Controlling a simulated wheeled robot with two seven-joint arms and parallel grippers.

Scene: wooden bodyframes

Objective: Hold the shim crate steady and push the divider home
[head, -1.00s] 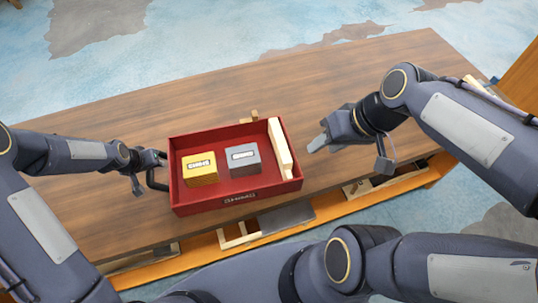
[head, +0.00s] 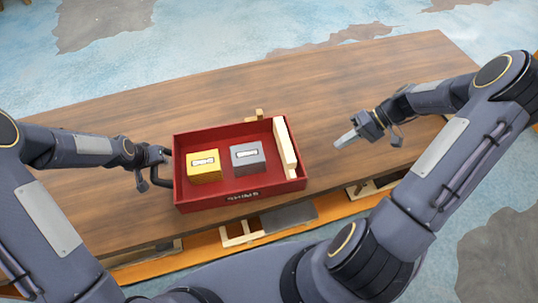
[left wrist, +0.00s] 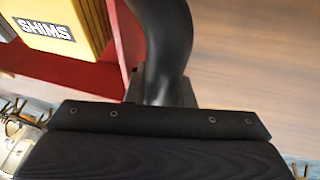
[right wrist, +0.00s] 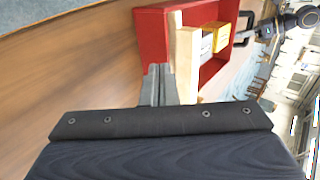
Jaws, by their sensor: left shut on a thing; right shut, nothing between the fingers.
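The red shim crate (head: 240,197) stands on the table with a yellow box (head: 203,166) and a grey box (head: 247,158) inside. The pale wooden divider (head: 285,147) is at the crate's right end, its top showing above the front rim. Whether it is fully seated I cannot tell. My left gripper (head: 157,168) is shut on the black handle (left wrist: 165,45) on the crate's left side. My right gripper (head: 343,141) is shut and empty, apart from the crate on its right. Its fingers (right wrist: 158,85) point toward the divider (right wrist: 185,62) in the right wrist view.
A small wooden piece (head: 259,114) stands behind the crate's back wall. An orange shelf (head: 205,247) below the table's front edge holds a grey plate (head: 289,216) and wooden pieces.

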